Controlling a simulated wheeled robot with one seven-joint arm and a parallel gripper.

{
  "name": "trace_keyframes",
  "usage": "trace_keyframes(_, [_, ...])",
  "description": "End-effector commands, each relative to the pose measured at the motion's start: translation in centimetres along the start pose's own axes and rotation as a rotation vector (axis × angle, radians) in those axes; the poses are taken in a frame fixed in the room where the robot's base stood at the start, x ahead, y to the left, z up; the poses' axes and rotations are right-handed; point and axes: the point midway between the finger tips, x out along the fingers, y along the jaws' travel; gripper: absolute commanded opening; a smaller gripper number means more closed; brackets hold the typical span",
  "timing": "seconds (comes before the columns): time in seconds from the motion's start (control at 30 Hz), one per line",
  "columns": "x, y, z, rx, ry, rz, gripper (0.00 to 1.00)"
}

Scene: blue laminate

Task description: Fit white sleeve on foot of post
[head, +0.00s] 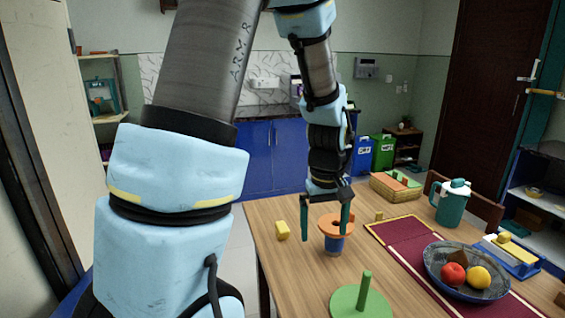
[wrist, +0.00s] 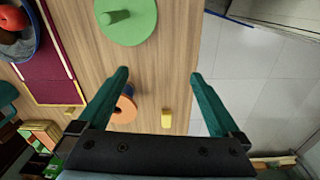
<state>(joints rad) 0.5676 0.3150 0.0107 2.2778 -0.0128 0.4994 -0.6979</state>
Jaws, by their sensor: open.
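The post is a green peg on a round green base (head: 362,300), upright near the front of the table. It also shows at the top of the wrist view (wrist: 125,22), with its foot bare. I cannot make out a white sleeve in either view. An orange ring (head: 327,222) sits on top of a blue cylinder (head: 334,243) with a pale lower end. In the wrist view the orange ring (wrist: 125,110) is partly hidden by the left finger. My gripper (head: 325,237) is open and empty above the table. Its teal fingers spread wide in the wrist view (wrist: 160,73).
A yellow block (head: 282,230) lies left of the blue cylinder, near the table edge. A fruit bowl (head: 432,268) stands on the dark red runner (head: 400,232) at right. A teal jug (head: 452,203) and a basket (head: 396,196) stand farther back. Bare wood surrounds the post's left side.

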Motion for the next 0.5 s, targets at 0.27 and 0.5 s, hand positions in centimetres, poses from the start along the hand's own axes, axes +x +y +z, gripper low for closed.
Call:
trace_keyframes(0.27, [-3.5, -13.5, -0.7, 0.165, 0.072, 0.006, 1.0])
trace_keyframes(0.5, [-4.2, -17.6, 0.4, 0.245, 0.098, -0.008, 1.0])
